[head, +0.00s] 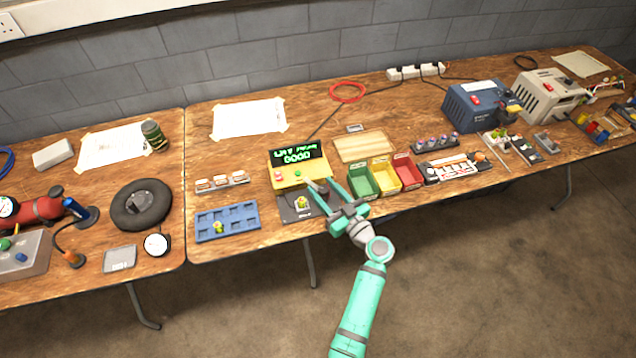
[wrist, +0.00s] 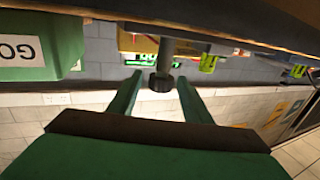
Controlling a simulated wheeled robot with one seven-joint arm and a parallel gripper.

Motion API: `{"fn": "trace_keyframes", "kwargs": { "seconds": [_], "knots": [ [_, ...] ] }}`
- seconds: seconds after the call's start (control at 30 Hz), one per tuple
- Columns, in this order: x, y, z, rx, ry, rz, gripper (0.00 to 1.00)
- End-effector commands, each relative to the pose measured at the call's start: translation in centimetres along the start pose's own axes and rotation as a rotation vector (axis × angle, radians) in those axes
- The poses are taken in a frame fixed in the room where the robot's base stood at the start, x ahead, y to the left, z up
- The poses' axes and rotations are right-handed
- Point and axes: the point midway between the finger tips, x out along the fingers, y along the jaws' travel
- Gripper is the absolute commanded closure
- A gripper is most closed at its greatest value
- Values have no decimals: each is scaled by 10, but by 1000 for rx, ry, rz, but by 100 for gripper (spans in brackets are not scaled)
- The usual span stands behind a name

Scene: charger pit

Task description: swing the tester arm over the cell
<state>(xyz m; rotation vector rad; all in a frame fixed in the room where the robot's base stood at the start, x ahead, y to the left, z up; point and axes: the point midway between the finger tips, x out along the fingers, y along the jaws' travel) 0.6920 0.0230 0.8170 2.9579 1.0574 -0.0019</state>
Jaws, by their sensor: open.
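The yellow tester (head: 298,174) with a lit green display stands near the table's front in the head view. A dark plate (head: 287,212) lies in front of it, with a small yellow-green cell (head: 301,203) on it. My gripper (head: 324,187) is open, right of the cell and beside the tester. In the wrist view, a grey rod with a dark knob (wrist: 160,82), seemingly the tester arm, shows between the open fingers of my gripper (wrist: 160,92), with gaps on both sides. The cell (wrist: 208,62) shows to its right there. My fingers partly hide the arm in the head view.
A green bin (head: 362,184), a yellow bin (head: 385,175) and a red bin (head: 407,168) stand close right of my gripper. A blue tray (head: 241,229) lies to the left, holding another cell (head: 219,228). The table's front edge is just below.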

Motion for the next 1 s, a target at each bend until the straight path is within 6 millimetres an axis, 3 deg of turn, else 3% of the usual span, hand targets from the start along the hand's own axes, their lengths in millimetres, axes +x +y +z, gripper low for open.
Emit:
{"fn": "trace_keyframes", "kwargs": {
  "seconds": [0.1, 0.33, 0.5, 0.77, 0.8, 1.0],
  "knots": [
    [-25, 0, 1, 1, -1, 2, 55],
    [-59, 0, 1, 1, -1, 1, 55],
    [-70, 0, 0, 0, -1, -1, 55],
    [-72, -1, 0, 1, 0, -1, 55],
    [-72, 0, 0, 0, 0, -1, 58],
    [-73, -3, 5, 9, -12, 6, 100]
  ]
}}
